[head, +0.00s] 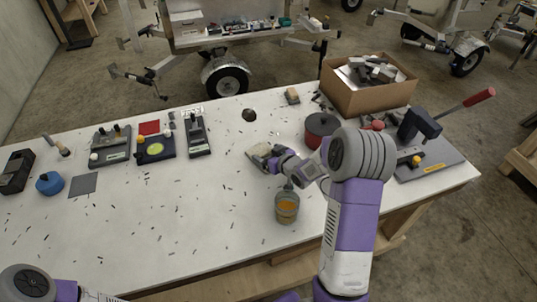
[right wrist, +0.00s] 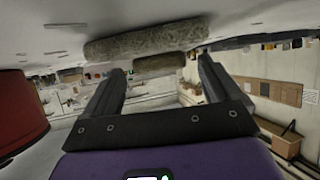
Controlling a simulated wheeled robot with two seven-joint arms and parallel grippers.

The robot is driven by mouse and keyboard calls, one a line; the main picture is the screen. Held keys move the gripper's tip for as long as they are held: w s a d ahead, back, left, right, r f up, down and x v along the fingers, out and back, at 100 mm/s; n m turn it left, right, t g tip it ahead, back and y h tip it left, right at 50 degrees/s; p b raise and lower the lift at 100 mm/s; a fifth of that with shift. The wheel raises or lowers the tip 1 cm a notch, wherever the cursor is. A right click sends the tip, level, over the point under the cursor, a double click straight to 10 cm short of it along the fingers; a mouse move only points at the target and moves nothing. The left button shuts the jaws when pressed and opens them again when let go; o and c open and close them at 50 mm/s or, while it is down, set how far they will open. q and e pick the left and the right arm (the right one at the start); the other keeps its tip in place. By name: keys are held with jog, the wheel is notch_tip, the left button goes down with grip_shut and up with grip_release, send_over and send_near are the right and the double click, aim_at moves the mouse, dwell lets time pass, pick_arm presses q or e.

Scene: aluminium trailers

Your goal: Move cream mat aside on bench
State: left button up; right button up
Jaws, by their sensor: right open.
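The cream mat (head: 259,152) lies on the white bench near its middle, small and partly hidden by my right gripper (head: 270,160). The gripper reaches it from the right, low over the bench top. In the right wrist view the picture is upside down, and a rough, fuzzy-edged mat (right wrist: 145,38) lies just ahead of the open fingers (right wrist: 160,80). Nothing shows clamped between the fingers; whether they touch the mat I cannot tell. Only part of my left arm shows at the bottom left; its gripper is out of view.
A glass jar of amber liquid (head: 287,206) stands close in front of my right gripper. A dark red pot (head: 320,127) stands behind my right arm. A cardboard box (head: 368,95) and a red-handled press (head: 420,125) are at the right. The bench's front left is mostly clear, with scattered dark flecks.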

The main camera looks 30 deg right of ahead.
jog(key=shift+r, duration=0.1)
jog(key=shift+s+r, duration=0.1)
jog(key=shift+r, duration=0.05)
jog(key=p+v, duration=0.2)
jog(key=v, duration=0.9)
jog(key=shift+s+r, duration=0.1)
jog(key=shift+s, duration=0.25)
